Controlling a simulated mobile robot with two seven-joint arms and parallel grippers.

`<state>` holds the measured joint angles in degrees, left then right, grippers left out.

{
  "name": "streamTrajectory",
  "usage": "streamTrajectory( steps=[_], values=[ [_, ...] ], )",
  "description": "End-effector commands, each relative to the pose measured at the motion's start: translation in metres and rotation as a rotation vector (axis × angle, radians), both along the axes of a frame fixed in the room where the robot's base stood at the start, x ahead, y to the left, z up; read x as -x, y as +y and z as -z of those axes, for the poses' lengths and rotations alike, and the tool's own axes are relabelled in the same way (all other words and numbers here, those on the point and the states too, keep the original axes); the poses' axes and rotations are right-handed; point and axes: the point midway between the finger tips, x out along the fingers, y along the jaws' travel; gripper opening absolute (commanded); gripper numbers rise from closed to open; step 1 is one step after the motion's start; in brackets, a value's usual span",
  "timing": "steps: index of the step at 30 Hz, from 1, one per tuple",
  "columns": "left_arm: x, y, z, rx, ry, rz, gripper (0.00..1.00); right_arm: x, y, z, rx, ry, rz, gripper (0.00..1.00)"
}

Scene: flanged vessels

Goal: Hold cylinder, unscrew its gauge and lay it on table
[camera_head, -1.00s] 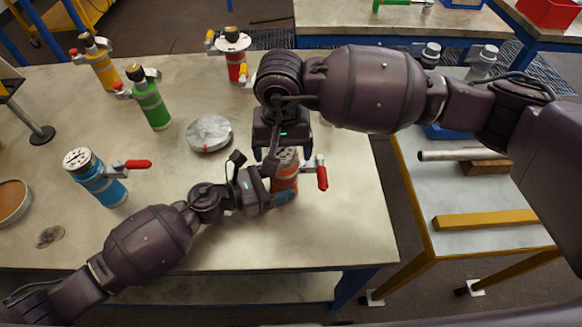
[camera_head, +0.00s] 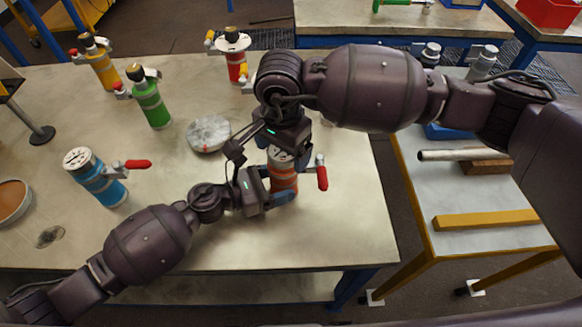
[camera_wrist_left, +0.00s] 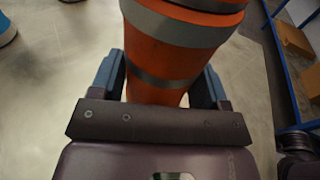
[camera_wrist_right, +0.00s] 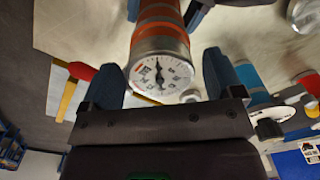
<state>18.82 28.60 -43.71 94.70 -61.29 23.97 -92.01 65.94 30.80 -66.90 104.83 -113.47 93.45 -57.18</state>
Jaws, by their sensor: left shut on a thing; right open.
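The orange cylinder (camera_head: 284,183) with grey bands stands upright on the table, its red-handled valve (camera_head: 322,177) pointing right. My left gripper (camera_head: 282,192) is shut around its body from the left; the left wrist view shows the orange body (camera_wrist_left: 160,65) between the blue fingers. The gauge (camera_wrist_right: 160,76), a round white dial with a black needle, sits on top of the cylinder in the right wrist view. My right gripper (camera_wrist_right: 170,75) is open over the cylinder's top, its fingers on either side of the gauge. In the head view the right gripper hides part of the gauge.
Blue (camera_head: 97,178), green (camera_head: 149,98), yellow (camera_head: 99,62) and red-and-white (camera_head: 233,55) cylinders stand on the table. A round metal disc (camera_head: 209,134) lies left of my right gripper. The table's front middle is clear. A side table (camera_head: 480,205) stands at right.

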Motion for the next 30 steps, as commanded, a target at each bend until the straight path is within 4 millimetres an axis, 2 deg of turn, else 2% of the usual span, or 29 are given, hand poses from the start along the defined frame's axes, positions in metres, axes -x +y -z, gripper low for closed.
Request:
streamTrajectory(
  steps=[21, 30],
  values=[
    [0.0003, -0.0005, -0.0004, 0.001, 0.0, 0.001, 0.5, 0.0001, 0.0, 0.0, 0.001, 0.001, 0.716, 0.86],
    [0.0003, -0.0005, -0.0004, 0.001, 0.0, 0.001, 0.5, 0.0001, 0.0001, 0.0, 0.0, 0.0, 0.804, 0.86]
  ],
)
